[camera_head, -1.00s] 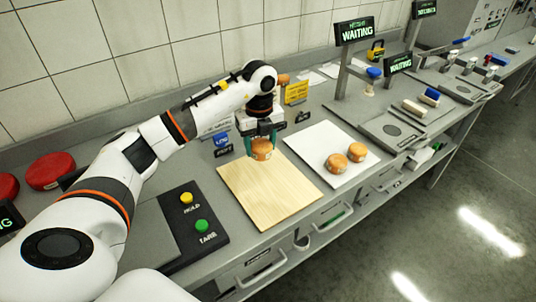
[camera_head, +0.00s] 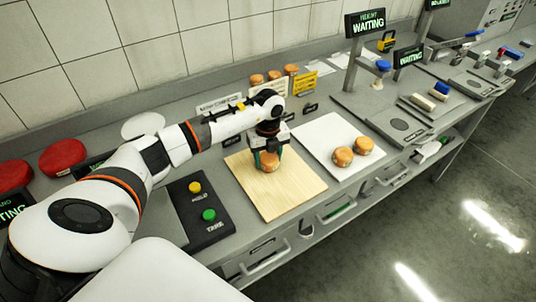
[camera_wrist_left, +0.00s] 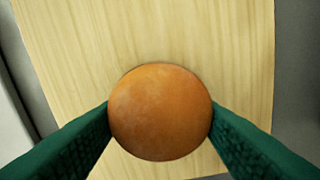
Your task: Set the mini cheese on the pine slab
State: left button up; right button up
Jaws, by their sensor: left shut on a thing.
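The mini cheese (camera_head: 268,164) is a small round orange wheel. My left gripper (camera_head: 267,158) is shut on it, over the back part of the pine slab (camera_head: 283,195). In the left wrist view the cheese (camera_wrist_left: 160,112) sits between the green fingers, with the slab's pale wood (camera_wrist_left: 150,30) beneath it. A thin dark shade shows along the cheese's far edge; I cannot tell whether it touches the wood. My right gripper is not in view.
A white board (camera_head: 330,140) with two orange cheeses (camera_head: 342,156) lies right of the slab. A black panel (camera_head: 205,221) with yellow and green buttons is at the left. More small cheeses (camera_head: 274,75) stand behind, by a yellow sign (camera_head: 304,82). Red wheels (camera_head: 62,158) are far left.

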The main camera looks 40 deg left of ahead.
aim_at(268, 155)
pick_arm(q)
jog(key=shift+f, duration=0.1)
jog(key=o, duration=1)
notch_tip(268, 155, up, 12)
jog(key=b, duration=0.3)
